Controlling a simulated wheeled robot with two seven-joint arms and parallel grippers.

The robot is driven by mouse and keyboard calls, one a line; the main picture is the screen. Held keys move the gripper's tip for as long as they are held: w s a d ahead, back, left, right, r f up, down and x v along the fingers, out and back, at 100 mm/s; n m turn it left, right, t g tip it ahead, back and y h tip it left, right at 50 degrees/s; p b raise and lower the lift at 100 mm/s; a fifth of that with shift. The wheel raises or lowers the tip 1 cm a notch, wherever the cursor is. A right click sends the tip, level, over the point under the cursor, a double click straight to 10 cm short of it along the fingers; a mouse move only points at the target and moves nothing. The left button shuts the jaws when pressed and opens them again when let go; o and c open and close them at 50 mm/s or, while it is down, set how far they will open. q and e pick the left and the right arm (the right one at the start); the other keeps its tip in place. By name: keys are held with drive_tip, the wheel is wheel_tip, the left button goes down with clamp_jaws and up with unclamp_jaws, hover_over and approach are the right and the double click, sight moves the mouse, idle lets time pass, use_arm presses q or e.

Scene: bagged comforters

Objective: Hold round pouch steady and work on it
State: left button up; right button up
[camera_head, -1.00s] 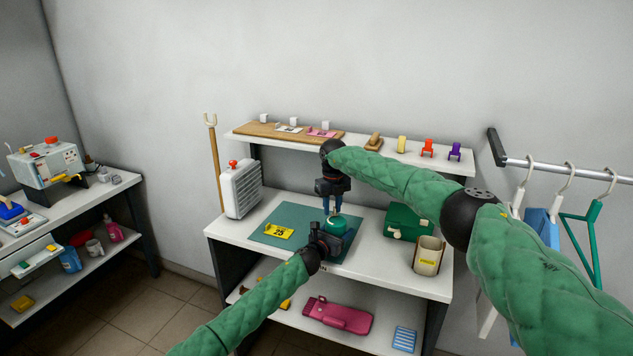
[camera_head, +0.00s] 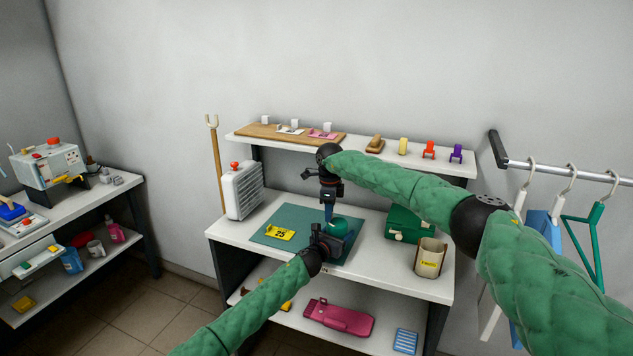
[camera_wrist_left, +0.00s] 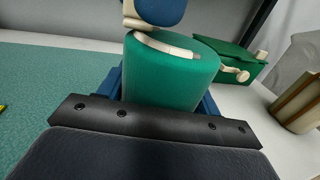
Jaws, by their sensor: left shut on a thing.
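The round green pouch (camera_head: 341,227) stands on the teal mat (camera_head: 268,236) on the bench. In the left wrist view the pouch (camera_wrist_left: 172,75) is upright, with a cream strip curving along its top edge. My left gripper (camera_head: 333,236) is shut on the pouch, with blue fingers on both sides of it. My right gripper (camera_head: 328,216) points down just above the pouch's top. One blue fingertip of it (camera_wrist_left: 158,10) shows at the top of the left wrist view, with a small cream piece by it. Whether its fingers are closed on that piece is unclear.
A yellow tag marked 25 (camera_head: 280,233) lies on the mat. A green box (camera_head: 404,223) and a beige holder (camera_head: 430,258) stand to the right, a white heater-like unit (camera_head: 242,190) to the left. A raised shelf (camera_head: 360,151) with small items runs behind.

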drive_tip(key=n, duration=0.2)
drive_tip(key=s+n, duration=0.1)
drive_tip(key=n, duration=0.2)
drive_tip(key=shift+s+d+n, duration=0.1)
drive_tip(key=shift+s+n, duration=0.05)
drive_tip(key=shift+n, duration=0.15)
drive_tip(key=n, duration=0.3)
drive_tip(key=s+n, duration=0.1)
drive_tip(key=n, duration=0.1)
drive_tip(key=shift+d, duration=0.35)
drive_tip(key=shift+s+d+r+n, duration=0.1)
drive_tip(key=shift+d+n, duration=0.05)
drive_tip(key=shift+n, duration=0.75)
wheel_tip(320, 180, up, 12)
drive_tip(key=a+m+y, duration=0.1)
drive_tip(key=m, duration=0.2)
drive_tip(key=a+m+y, duration=0.1)
drive_tip(key=a+m, duration=0.1)
drive_tip(key=m, duration=0.1)
drive_tip(key=a+m, duration=0.2)
drive_tip(key=m, duration=0.2)
drive_tip(key=shift+s+r+t+y, duration=0.2)
drive_tip(key=shift+s+t+y, duration=0.2)
drive_tip(key=shift+a, duration=0.1)
